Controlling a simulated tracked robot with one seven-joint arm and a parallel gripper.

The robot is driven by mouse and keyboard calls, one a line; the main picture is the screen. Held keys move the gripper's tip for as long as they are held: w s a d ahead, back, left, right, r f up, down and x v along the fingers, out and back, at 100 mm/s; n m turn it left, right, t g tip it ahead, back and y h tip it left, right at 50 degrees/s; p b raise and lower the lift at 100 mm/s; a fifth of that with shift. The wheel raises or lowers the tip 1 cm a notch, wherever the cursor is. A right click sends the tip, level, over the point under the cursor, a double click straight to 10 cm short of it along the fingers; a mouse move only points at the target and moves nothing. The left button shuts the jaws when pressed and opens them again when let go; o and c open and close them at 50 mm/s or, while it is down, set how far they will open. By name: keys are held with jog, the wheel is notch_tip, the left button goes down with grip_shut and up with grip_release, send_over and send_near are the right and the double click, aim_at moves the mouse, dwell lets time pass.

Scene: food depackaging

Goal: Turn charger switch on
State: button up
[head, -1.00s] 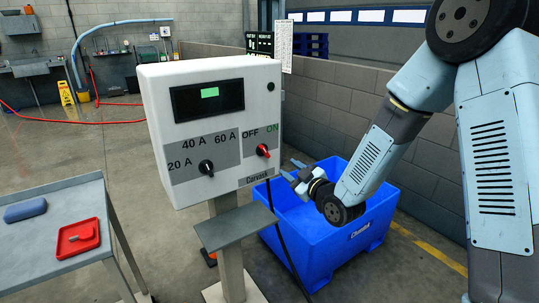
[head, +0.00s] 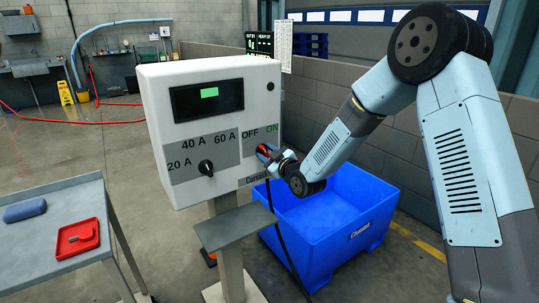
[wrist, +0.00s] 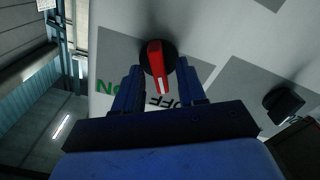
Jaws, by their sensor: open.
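The white charger box (head: 155,105) stands on a post in the head view, with a lit green screen. Its red switch (wrist: 156,62) has a black round base and shows in the wrist view, with its white-marked end toward the word OFF. The word ON is to the left of OFF there. In the wrist view my gripper (wrist: 157,84) is open, with one blue finger on each side of the red handle. I cannot tell whether the fingers touch it.
A black current dial (head: 206,168) sits left of the switch; it also shows in the wrist view (wrist: 283,104). A blue bin (head: 335,222) stands below my arm. A grey table (head: 50,240) with a red tray (head: 78,238) and a blue item (head: 25,210) is at left.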

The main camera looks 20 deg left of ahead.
jog(key=shift+w+a, duration=0.15)
grip_shut()
dwell(0.4)
